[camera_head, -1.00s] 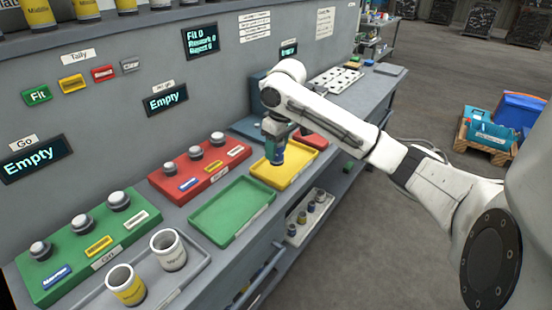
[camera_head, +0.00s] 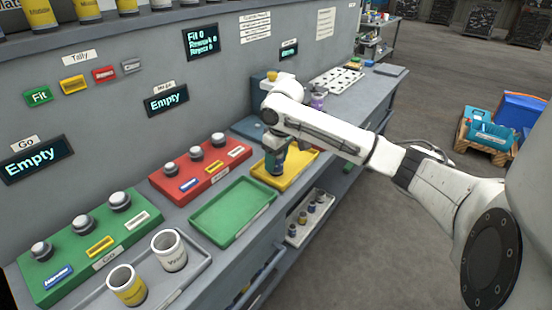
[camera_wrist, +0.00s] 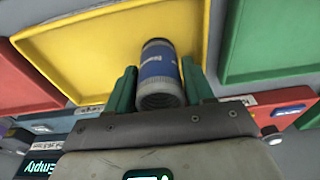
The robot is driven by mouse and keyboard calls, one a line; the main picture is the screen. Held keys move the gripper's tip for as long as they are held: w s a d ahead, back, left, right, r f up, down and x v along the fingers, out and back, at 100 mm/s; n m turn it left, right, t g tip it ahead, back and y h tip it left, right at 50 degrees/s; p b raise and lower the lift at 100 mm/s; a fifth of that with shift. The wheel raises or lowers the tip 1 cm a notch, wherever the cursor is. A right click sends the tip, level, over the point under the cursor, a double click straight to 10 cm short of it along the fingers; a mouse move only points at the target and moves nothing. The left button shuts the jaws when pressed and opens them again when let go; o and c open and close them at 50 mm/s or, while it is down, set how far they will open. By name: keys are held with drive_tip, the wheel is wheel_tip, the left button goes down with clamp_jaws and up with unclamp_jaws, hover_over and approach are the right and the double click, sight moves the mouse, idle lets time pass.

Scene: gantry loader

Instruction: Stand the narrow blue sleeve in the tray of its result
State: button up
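The narrow blue sleeve (camera_wrist: 158,65) is upright between the two green fingers of my gripper (camera_wrist: 160,82). The fingers appear to press on its sides, with no clear gap. In the head view my gripper (camera_head: 274,152) is low over the yellow tray (camera_head: 300,172), and the sleeve is mostly covered by the fingers. I cannot tell whether its lower end touches the tray floor. The yellow tray fills the upper middle of the wrist view (camera_wrist: 85,45). A green tray (camera_head: 222,222) lies beside it, empty. A red tray (camera_wrist: 22,85) shows on the other side.
A green gauge block (camera_head: 75,262) and a red one (camera_head: 185,182) stand along the back panel. Small sleeves (camera_head: 303,217) sit on a lower shelf. Displays read Empty.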

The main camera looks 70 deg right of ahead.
drive_tip(key=o, duration=0.3)
wheel_tip(320, 180, up, 12)
drive_tip(key=s, duration=0.1)
drive_tip(key=shift+s+a, duration=0.2)
drive_tip(key=shift+s, duration=0.15)
drive_tip(key=shift+r, duration=0.1)
